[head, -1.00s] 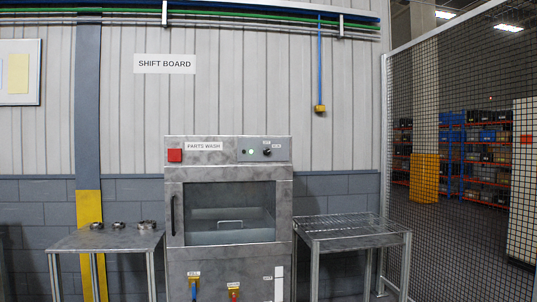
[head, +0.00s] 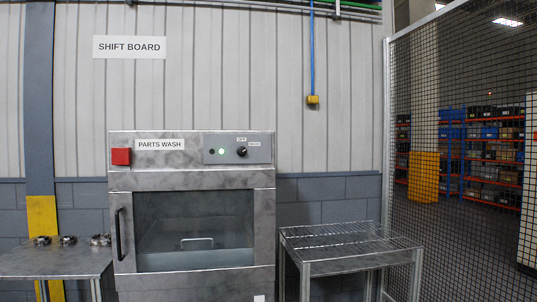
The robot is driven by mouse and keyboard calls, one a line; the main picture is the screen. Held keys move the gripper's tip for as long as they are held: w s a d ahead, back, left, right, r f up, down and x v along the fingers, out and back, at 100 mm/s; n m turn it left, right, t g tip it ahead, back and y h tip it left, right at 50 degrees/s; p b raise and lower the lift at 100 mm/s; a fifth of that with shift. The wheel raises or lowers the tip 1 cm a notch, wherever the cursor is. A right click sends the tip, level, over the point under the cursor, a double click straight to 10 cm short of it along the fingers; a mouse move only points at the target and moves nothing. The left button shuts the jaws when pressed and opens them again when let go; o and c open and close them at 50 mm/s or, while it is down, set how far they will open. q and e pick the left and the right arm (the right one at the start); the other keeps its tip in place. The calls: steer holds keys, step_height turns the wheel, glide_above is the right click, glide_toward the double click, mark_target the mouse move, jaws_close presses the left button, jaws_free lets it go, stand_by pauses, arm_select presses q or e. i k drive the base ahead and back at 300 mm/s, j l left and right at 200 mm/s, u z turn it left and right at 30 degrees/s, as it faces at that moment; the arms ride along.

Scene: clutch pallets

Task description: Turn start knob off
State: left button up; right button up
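The start knob (head: 242,152) is a small black dial on the grey control panel (head: 262,158) at the top right of the parts washer (head: 190,180). Small labels sit above and to the right of it, the upper one reading OFF. The knob's pointer is too small to read surely. A green light (head: 221,152) glows left of the knob, beside a dark dot. Neither of my grippers is in view.
A red square button (head: 121,156) is at the washer's top left. The washer's windowed door (head: 125,236) is shut. A metal table (head: 50,264) with several metal rings stands left, a wire-topped table (head: 350,243) right. A mesh fence (head: 460,180) closes the right side.

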mark_target(242, 151)
steer(key=i+l+z, duration=0.15)
steer(key=i, duration=0.45)
steer(key=i+l+z, duration=0.15)
steer(key=i, duration=0.4)
